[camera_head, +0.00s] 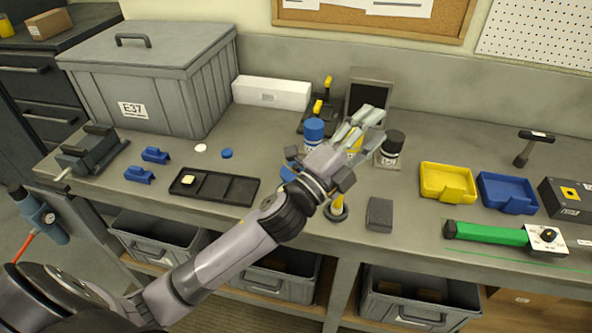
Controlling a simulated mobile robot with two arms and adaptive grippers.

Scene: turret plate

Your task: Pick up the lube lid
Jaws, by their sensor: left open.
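My left arm reaches across the workbench from the lower left. Its gripper (368,119) is open, with its fingers pointing to the back right and close to a small dark-capped bottle (388,150). The gripper partly covers a blue-topped container (314,131) and something yellow behind it. I cannot tell for sure which thing is the lube lid. A small blue disc (227,153) and a white disc (200,148) lie flat on the bench, left of the gripper. My right gripper is not in view.
A big grey bin (150,75) stands at the back left, beside a white box (272,93). A black compartment tray (240,191) lies in front. Yellow (428,195) and blue (486,206) trays, a green-handled tool (487,233) and a hammer (524,157) lie right.

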